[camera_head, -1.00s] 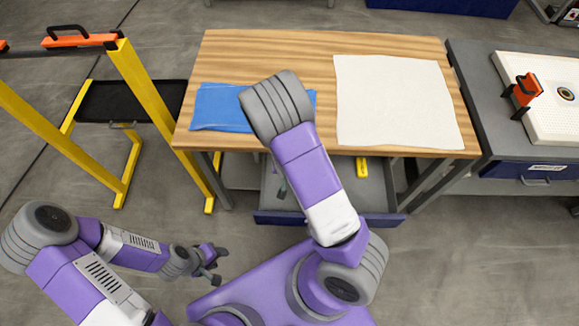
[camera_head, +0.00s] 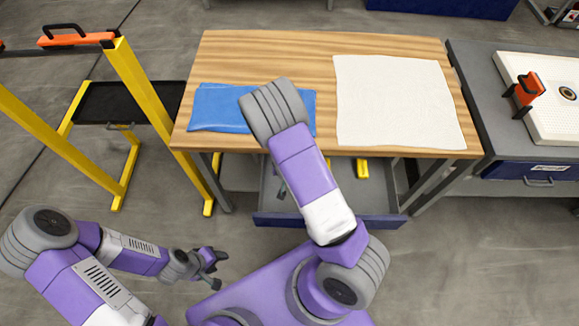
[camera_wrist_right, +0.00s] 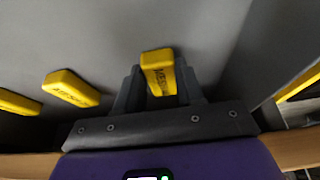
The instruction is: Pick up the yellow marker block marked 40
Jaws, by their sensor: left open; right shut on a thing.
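My right gripper (camera_wrist_right: 158,70) is shut on a yellow marker block (camera_wrist_right: 159,82) in the right wrist view. Its side bears dark lettering that seems to start with "MES"; no number is legible. Two other yellow blocks, a nearer one (camera_wrist_right: 71,88) and one at the left edge (camera_wrist_right: 18,102), lie apart to the left on the grey surface. In the head view a yellow block (camera_head: 362,168) lies in the open drawer (camera_head: 385,219) below the table. My right arm hides most of its gripper there. My left gripper (camera_head: 219,269) is open and empty, left of the drawer.
The wooden table (camera_head: 320,50) overhangs the drawer and bears a blue cloth (camera_head: 215,108) and a white cloth (camera_head: 395,100). A yellow-framed stand (camera_head: 150,95) is at the left. A grey bench (camera_head: 480,90) with a blue drawer (camera_head: 535,172) is at the right.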

